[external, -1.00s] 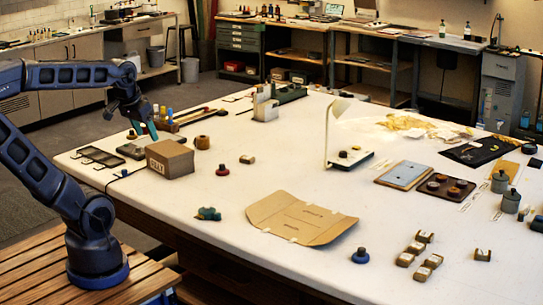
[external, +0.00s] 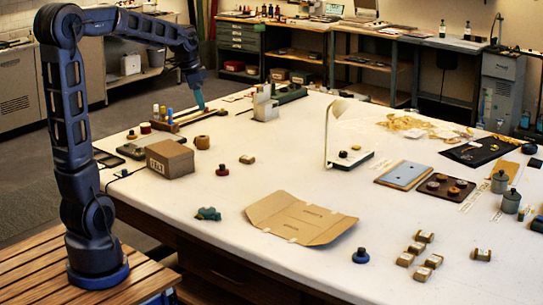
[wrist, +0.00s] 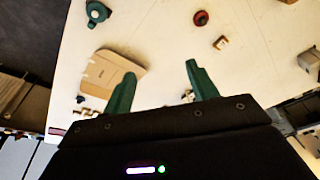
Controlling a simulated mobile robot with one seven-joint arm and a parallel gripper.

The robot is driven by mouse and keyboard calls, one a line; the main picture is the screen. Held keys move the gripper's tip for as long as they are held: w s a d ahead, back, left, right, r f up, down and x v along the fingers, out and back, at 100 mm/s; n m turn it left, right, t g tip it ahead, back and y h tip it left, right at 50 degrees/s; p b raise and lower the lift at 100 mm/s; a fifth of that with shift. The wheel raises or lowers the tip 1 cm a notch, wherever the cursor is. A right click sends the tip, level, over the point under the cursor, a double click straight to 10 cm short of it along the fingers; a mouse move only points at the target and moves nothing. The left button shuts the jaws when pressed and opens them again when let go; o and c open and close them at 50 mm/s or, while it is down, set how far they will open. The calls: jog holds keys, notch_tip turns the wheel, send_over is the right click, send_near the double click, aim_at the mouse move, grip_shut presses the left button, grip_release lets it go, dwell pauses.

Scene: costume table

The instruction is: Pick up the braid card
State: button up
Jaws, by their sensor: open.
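I cannot tell for certain which thing is the braid card. A small tan block-like piece with a pale face (external: 247,159) lies alone beside a dark red spool (external: 222,170); it also shows in the wrist view (wrist: 220,42). Several similar tan pieces (external: 424,237) lie near the table's front right. My gripper (wrist: 160,80) is open, with its green fingers apart and nothing between them. In the external view my gripper (external: 200,105) is over the far left of the table, by a wooden rack (external: 185,120), well away from these tan pieces.
A brown box (external: 170,159) stands at the left edge. A flat cardboard folder (external: 300,219) and a teal object (external: 208,214) lie at the front. A white upright stand (external: 330,140) rises mid-table. Much of the centre is clear.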

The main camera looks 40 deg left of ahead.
jog(key=w+a+f+m+g+h, duration=0.15)
jog(key=w+f, duration=0.25)
jog(key=w, duration=0.4)
jog(key=w+a+f+m+t, duration=0.1)
jog(key=w+a+f+m, duration=0.2)
jog(key=w, duration=0.5)
jog(key=m+g+h, duration=0.1)
jog(key=m+h, duration=0.1)
jog(key=m, duration=0.3)
send_near(247, 158)
jog(key=shift+n+y, duration=0.25)
jog(key=x, duration=0.8)
jog(key=shift+w+d+f, duration=0.15)
jog(key=shift+d+f, duration=0.05)
jog(key=c, duration=1.1)
